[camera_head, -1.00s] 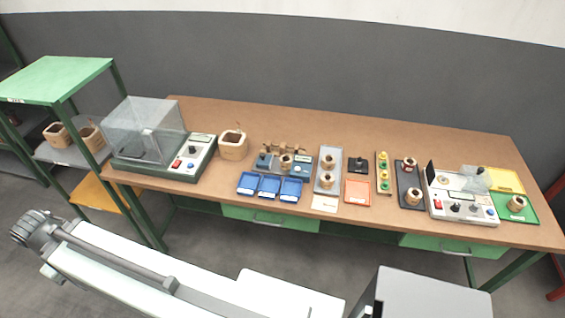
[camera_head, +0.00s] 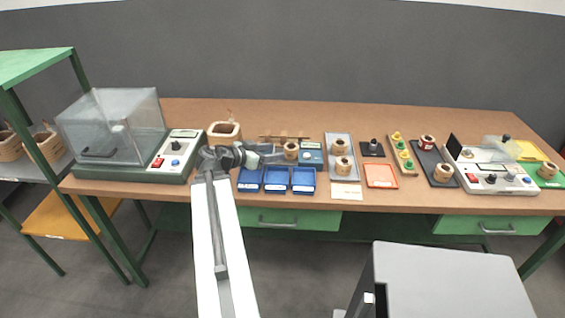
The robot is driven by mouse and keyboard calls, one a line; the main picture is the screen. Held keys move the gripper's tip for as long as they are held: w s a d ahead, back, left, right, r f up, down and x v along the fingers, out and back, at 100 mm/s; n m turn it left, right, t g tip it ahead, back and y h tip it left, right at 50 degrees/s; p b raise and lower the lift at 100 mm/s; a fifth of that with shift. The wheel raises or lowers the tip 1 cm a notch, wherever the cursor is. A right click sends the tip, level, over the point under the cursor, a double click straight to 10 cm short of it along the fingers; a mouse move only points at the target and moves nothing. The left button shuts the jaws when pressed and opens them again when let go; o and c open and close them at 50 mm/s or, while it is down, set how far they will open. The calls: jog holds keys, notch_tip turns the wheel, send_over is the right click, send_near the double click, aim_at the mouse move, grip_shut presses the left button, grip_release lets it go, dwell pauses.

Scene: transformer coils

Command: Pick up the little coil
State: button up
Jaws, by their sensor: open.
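Several little tan coils with dark centres stand on the brown workbench (camera_head: 400,112). One little coil (camera_head: 291,150) is just beyond my gripper, by a blue-grey fixture. Two more, a rear coil (camera_head: 341,145) and a front coil (camera_head: 343,164), are on a grey tray (camera_head: 333,139). Another coil (camera_head: 443,173) and a red-banded coil (camera_head: 427,142) are on or by a dark plate further right. I cannot tell which one the task means. My gripper (camera_head: 277,157) is open and empty above the blue bins, pointing right. It partly hides the fixture behind it.
Blue bins (camera_head: 276,180) line the bench front. An orange tray (camera_head: 381,176) and a white control unit (camera_head: 490,178) are right. A green shelf stands far left.

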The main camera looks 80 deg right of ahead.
aim_at(288, 148)
jog(key=shift+r, duration=0.1)
jog(key=x, duration=0.2)
jog(key=shift+s+d+b, duration=0.1)
jog(key=shift+d+b, duration=0.15)
jog(key=shift+b, duration=0.15)
jog(key=b+x, duration=0.1)
jog(key=x, duration=0.4)
jog(key=shift+s+d, duration=0.15)
jog(key=shift+d, duration=0.05)
jog(key=shift+c, duration=0.2)
grip_shut()
notch_tip(288, 148, up, 10)
jog(key=p, duration=0.9)
jog(key=shift+p, duration=0.35)
